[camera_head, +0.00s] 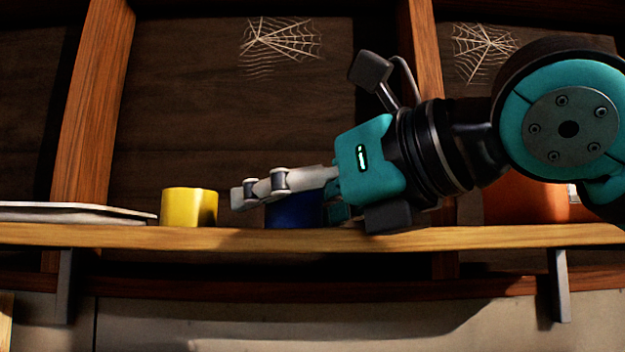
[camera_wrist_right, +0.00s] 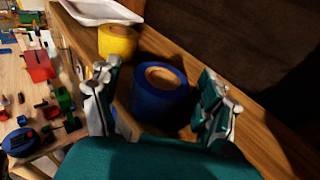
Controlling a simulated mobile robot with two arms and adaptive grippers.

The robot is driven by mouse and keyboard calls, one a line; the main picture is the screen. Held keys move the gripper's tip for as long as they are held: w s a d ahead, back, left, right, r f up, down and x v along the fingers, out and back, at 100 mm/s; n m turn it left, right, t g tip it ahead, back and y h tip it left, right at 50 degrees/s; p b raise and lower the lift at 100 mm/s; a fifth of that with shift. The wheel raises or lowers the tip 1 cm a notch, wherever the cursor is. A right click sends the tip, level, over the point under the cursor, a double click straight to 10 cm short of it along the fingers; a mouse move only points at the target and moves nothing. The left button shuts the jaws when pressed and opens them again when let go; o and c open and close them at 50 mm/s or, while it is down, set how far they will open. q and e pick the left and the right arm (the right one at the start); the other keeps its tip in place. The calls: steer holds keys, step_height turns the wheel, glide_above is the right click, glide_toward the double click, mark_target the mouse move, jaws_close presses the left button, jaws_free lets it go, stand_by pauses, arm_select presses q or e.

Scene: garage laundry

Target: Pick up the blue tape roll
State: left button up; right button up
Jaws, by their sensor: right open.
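The blue tape roll (camera_head: 294,213) sits on the wooden shelf, partly hidden behind my right gripper in the head view. In the right wrist view the blue tape roll (camera_wrist_right: 160,94) stands with its tan core facing up, between the two open fingers. My right gripper (camera_head: 240,199) is level with the shelf, just above its front edge. In the right wrist view my right gripper (camera_wrist_right: 160,98) is open, with one finger on each side of the roll and no clear contact. My left gripper is not in view.
A yellow tape roll (camera_head: 189,207) stands on the shelf (camera_head: 120,235) left of the blue one, and a white tray (camera_head: 70,213) lies further left. An orange object (camera_head: 525,203) is at the right, behind my arm. Below, a bench (camera_wrist_right: 12,80) holds several tools.

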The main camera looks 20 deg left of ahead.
steer(key=shift+c, duration=0.2)
steer(key=c, duration=1.2)
steer(key=shift+d, duration=0.15)
steer(key=shift+c, duration=0.2)
